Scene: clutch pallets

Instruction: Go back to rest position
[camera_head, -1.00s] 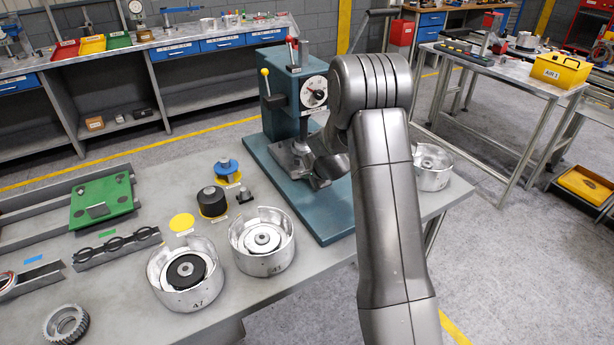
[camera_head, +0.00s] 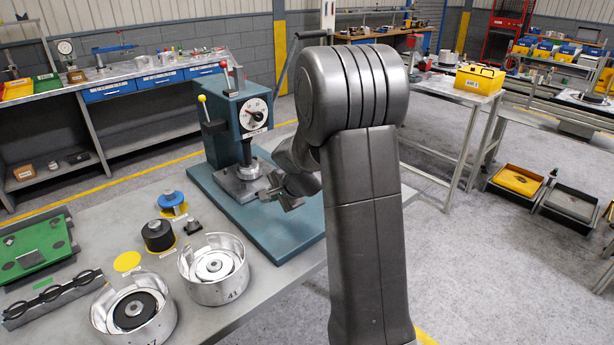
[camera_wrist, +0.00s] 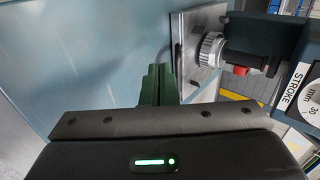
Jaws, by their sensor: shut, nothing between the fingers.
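My gripper (camera_head: 285,201) hangs over the teal base plate (camera_head: 300,238) of the press, just right of the press's metal table. My arm covers part of that area. In the wrist view the gripper's two fingers (camera_wrist: 159,84) are together with nothing between them. The teal press (camera_head: 225,128) stands upright with a dial and levers.
Two silver housings, one with a dark ring (camera_head: 133,312) and one with a pale disc (camera_head: 214,268), stand at the bench's front. A black cylinder (camera_head: 158,236) and green fixture (camera_head: 36,248) are left. Open floor lies right of my arm.

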